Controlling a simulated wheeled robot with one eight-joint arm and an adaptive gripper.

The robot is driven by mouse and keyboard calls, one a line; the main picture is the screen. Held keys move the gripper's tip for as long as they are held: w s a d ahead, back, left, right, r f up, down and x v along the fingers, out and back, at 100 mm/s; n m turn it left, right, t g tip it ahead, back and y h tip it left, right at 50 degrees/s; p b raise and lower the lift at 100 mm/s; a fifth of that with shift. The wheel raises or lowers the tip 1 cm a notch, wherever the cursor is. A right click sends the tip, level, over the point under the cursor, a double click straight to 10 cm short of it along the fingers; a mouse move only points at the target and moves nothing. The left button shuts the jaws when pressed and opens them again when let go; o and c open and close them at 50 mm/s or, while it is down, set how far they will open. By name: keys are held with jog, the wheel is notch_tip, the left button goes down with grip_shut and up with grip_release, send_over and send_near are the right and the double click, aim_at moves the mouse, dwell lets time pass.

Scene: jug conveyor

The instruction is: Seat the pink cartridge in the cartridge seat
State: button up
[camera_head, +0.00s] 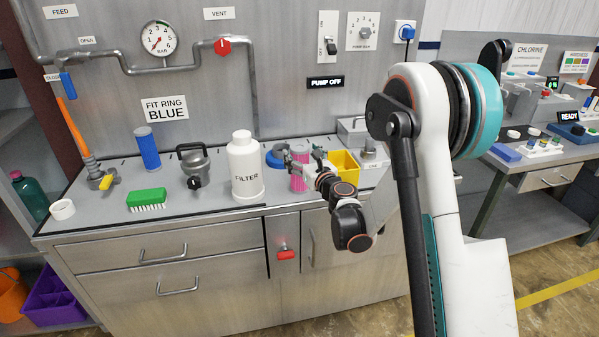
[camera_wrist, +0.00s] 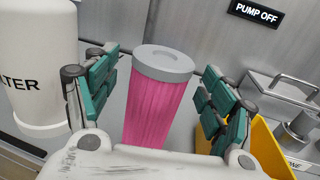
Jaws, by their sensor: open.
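The pink cartridge (camera_head: 298,183) stands upright on the counter, right of the white FILTER bottle (camera_head: 245,168). In the wrist view the pink cartridge (camera_wrist: 158,108) has a grey top cap with a round hole and ribbed sides. My gripper (camera_head: 303,158) is at the cartridge, partly covering it in the head view. In the wrist view my gripper (camera_wrist: 160,82) is open, with its teal-padded fingers on either side of the cartridge and visible gaps to both. I cannot pick out the cartridge seat for certain.
A yellow bin (camera_head: 345,163) stands close right of the cartridge, and a blue round item (camera_head: 275,157) is behind its left side. The front counter strip is mostly clear.

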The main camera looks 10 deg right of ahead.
jog(key=shift+w+a, duration=0.2)
jog(key=shift+w, duration=0.8)
jog(key=c, duration=1.5)
jog(key=shift+c, duration=0.2)
